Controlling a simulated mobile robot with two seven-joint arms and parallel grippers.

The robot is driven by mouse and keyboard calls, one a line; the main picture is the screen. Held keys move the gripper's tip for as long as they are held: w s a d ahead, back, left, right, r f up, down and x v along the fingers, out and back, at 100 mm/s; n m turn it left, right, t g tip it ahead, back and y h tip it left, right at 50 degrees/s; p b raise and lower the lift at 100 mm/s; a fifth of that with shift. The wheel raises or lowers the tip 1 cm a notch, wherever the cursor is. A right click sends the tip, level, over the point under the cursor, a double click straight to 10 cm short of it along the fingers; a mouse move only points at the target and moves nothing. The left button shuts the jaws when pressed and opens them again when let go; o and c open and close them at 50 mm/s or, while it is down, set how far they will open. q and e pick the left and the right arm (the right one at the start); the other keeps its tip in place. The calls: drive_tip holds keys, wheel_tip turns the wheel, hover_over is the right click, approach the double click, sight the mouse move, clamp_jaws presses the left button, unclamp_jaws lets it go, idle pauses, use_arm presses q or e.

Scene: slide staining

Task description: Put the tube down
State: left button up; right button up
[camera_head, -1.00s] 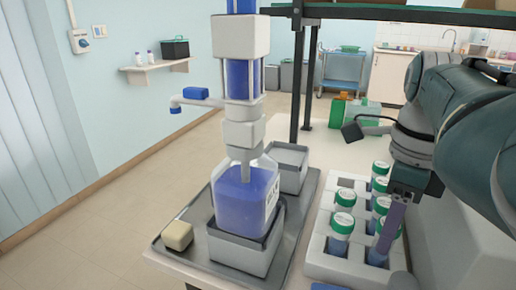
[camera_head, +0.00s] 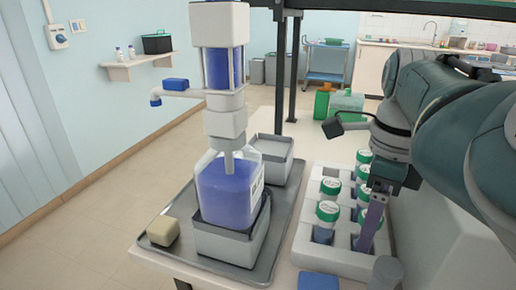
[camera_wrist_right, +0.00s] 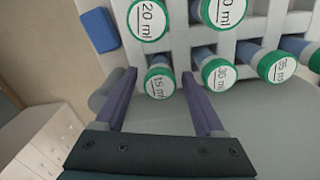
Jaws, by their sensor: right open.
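The tube with a green cap labelled 15 ml (camera_wrist_right: 160,82) stands in the white rack (camera_head: 330,262) in the right wrist view. My right gripper (camera_wrist_right: 160,92) is open, with one finger on each side of this tube and gaps showing beside the cap. In the head view my right gripper (camera_head: 372,222) points down at the near right part of the rack, and its finger partly hides the tube there. My left gripper is not in view.
Several other green-capped tubes stand close by, including one labelled 20 ml (camera_wrist_right: 148,18). A blue block (camera_head: 318,281) lies by the rack's near side. To the left, a metal tray (camera_head: 278,235) holds a large bottle of blue liquid (camera_head: 226,190) and a sponge (camera_head: 162,231).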

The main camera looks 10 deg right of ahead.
wheel_tip(320, 180, up, 13)
drive_tip(key=p, duration=0.1)
idle(0.4)
